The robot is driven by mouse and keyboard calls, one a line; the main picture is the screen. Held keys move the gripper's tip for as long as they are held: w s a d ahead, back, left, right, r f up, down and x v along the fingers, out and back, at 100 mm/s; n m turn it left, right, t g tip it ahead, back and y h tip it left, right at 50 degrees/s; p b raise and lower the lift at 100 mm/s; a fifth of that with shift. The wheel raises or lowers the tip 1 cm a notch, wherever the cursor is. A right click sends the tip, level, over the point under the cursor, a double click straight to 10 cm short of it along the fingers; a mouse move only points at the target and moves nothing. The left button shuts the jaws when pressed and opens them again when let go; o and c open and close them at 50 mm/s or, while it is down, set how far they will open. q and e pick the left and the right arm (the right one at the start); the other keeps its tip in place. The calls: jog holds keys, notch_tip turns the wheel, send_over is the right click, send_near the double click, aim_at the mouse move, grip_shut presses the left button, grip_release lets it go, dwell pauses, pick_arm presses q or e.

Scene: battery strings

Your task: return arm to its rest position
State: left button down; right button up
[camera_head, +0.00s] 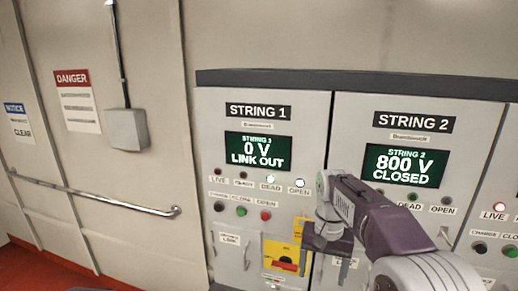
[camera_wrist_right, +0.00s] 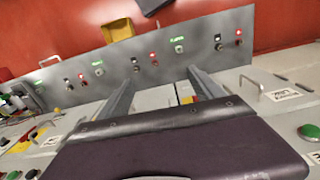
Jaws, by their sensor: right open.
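My right arm comes in from the lower right in the head view. Its gripper (camera_head: 327,246) is in front of the lower part of the String 1 cabinet (camera_head: 215,150), near the yellow switch plate (camera_head: 278,254). In the right wrist view the gripper (camera_wrist_right: 163,85) has two parallel fingers spread apart, with nothing held between them. It is open. Whether a fingertip touches the panel I cannot tell. My left gripper is not in view.
The String 1 display (camera_head: 258,151) reads 0 V LINK OUT; the String 2 display (camera_head: 403,166) reads 800 V CLOSED. A handrail (camera_head: 95,195) runs along the left wall below a grey box (camera_head: 127,129). Red floor (camera_head: 50,270) shows at lower left.

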jog(key=s+f+n+b, duration=0.1)
jog(key=s+f+b, duration=0.2)
jog(key=f, duration=0.6)
jog(key=s+d+f+n+t+b, duration=0.1)
jog(key=s+f+b, duration=0.3)
jog(key=s+f, duration=0.3)
jog(key=s+d+f+n+b, duration=0.1)
jog(key=s+f+b, duration=0.2)
jog(key=f, duration=0.9)
jog(key=s, duration=0.3)
jog(key=shift+d+f+b, duration=0.15)
jog(key=shift+f+b, duration=0.15)
jog(key=shift+b, duration=0.1)
